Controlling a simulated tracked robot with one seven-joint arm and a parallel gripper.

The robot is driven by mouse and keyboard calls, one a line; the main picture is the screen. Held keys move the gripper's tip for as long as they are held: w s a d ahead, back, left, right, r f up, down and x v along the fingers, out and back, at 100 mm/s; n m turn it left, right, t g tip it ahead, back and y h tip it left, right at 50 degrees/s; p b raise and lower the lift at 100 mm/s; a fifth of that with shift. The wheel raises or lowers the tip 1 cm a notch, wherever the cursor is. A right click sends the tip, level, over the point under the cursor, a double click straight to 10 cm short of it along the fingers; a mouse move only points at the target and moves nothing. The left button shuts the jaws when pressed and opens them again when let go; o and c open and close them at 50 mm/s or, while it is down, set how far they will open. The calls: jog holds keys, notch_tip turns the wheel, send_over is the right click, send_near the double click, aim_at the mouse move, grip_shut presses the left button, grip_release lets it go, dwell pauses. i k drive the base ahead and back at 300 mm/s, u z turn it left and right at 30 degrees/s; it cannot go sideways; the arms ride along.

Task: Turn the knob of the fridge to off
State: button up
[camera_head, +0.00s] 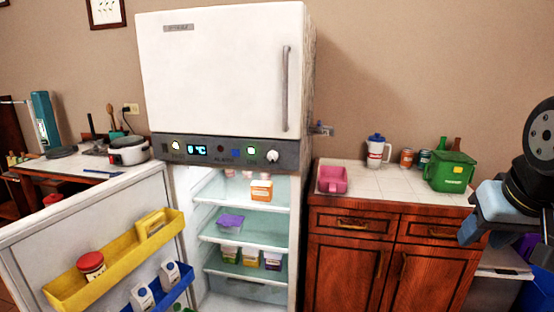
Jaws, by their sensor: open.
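The white fridge (222,70) stands in the middle of the view, with its upper door shut and its lower compartment open. A dark control panel (306,155) runs between the two. The small round white knob (272,156) sits toward the panel's right end, and nothing covers it. Its exact pointing is too small to read. The panel's display (197,150) is lit blue, and a green light (251,149) glows left of the knob. Part of my arm shows at the right edge, well apart from the fridge. I cannot make out my gripper's fingers in this view.
The open lower door (85,215) reaches out to the front left, with a yellow shelf (75,290).

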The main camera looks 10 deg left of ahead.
aim_at(272, 156)
jog(key=u, duration=1.7)
jog(key=i, duration=0.1)
jog(key=z, duration=3.35)
jog(key=k, duration=1.1)
jog(key=u, duration=1.25)
jog(key=i, duration=1)
jog(key=z, duration=0.05)
